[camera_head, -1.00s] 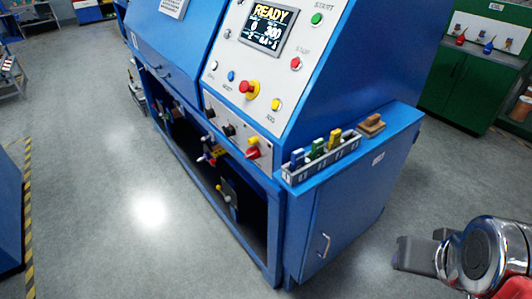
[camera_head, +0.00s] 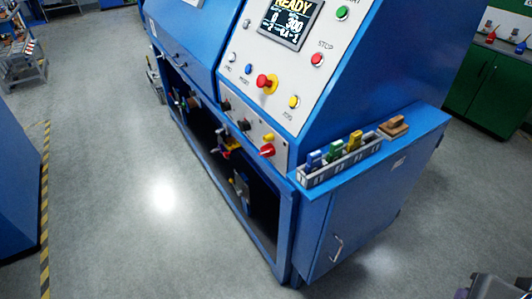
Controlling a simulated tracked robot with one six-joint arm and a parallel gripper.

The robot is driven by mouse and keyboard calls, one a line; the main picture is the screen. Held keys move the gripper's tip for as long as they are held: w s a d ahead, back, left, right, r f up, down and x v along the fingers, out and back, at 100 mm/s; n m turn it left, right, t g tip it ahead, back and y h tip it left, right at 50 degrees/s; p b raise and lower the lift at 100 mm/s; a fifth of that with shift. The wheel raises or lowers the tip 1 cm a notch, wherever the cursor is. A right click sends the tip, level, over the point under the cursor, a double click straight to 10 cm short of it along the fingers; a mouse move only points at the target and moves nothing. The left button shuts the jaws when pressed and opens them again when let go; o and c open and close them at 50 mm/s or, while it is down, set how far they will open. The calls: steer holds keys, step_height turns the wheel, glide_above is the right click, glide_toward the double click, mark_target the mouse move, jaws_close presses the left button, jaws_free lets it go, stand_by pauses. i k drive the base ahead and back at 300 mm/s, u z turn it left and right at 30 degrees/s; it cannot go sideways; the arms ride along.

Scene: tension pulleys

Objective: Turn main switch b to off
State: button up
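A blue machine cabinet has a narrow lower panel (camera_head: 247,133) with a red rotary handle (camera_head: 267,150) on a yellow base at its right end. Two black knobs sit to its left, one of them the middle knob (camera_head: 244,124). The labels here are too small to read, so I cannot tell which one is main switch b or its setting. Only a dark grey piece of my gripper (camera_head: 488,288) shows at the bottom right edge, well apart from the panel. Its fingertips are mostly cut off.
Above the panel are a lit display (camera_head: 291,22) reading READY, a red mushroom button (camera_head: 267,82) and coloured push buttons. A tray (camera_head: 340,165) of coloured tools stands on the side ledge. A cabinet door handle (camera_head: 337,248) sticks out.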

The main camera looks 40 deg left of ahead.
mark_target(268, 151)
steer(key=u, duration=0.05)
steer(key=i, duration=0.4)
steer(key=u, duration=3.6)
steer(key=i, duration=0.2)
